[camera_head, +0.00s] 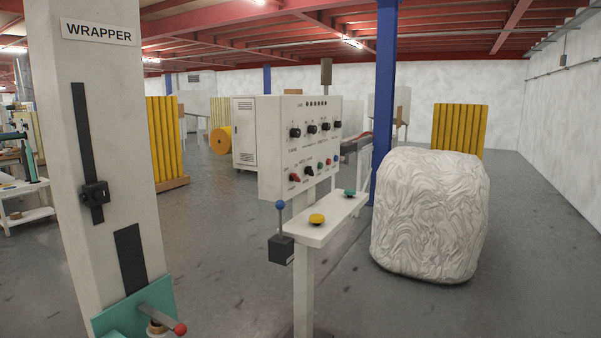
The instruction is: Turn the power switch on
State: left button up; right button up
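Neither of my grippers shows in this view.
A shelf (318,235) below the panel carries a yellow button (317,219) and a green button (349,192). A blue-balled lever (280,222) stands beside it. The "WRAPPER" column (95,130) is at left, a wrapped bale (430,215) at right.

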aim_at(293, 177)
jog(key=i+j, duration=0.1)
jog(key=i, duration=0.35)
jog(key=i+j, duration=0.1)
jog(key=i, duration=0.3)
jog(key=i+j+z, duration=0.1)
jog(key=i, duration=0.35)
